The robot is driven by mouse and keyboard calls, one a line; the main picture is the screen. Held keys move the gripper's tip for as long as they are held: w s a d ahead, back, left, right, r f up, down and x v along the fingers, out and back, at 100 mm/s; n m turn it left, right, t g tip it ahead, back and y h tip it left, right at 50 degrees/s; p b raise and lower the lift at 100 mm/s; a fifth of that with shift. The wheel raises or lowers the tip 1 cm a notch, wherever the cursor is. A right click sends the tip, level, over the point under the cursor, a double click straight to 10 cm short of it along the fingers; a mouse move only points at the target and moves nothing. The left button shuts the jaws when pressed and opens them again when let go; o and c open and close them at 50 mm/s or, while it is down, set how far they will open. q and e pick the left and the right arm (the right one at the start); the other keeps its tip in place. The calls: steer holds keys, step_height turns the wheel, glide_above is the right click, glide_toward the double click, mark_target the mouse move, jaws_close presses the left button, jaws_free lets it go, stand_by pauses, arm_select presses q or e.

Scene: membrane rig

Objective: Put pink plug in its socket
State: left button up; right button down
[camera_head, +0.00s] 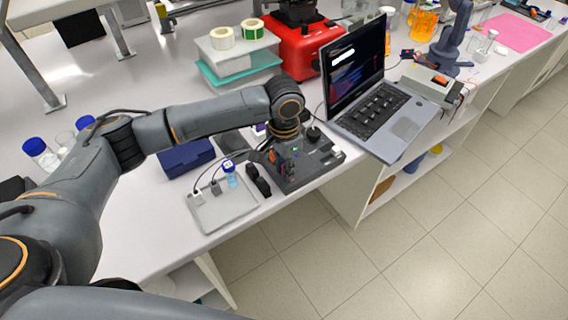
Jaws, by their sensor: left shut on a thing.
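My left gripper (273,156) points down over the dark membrane rig (308,163), near its left part. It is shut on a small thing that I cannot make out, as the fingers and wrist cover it. I cannot pick out the pink plug or its socket at this size. A grey tray (232,210) left of the rig holds two small grey plugs, one at its left (197,197) and one nearer its middle (215,187), with dark cables. My right gripper is out of view.
A blue-labelled vial (230,174) stands on the tray. A black object (258,181) lies between tray and rig. An open laptop (372,98) stands right of the rig, a dark blue box (187,157) to the left. The bench's front edge is close to tray and rig.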

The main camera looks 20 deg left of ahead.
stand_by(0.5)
arm_select(q)
steer(key=o, duration=0.9)
steer(key=shift+f, duration=0.1)
steer(key=shift+o, duration=0.2)
step_height(320, 180, up, 12)
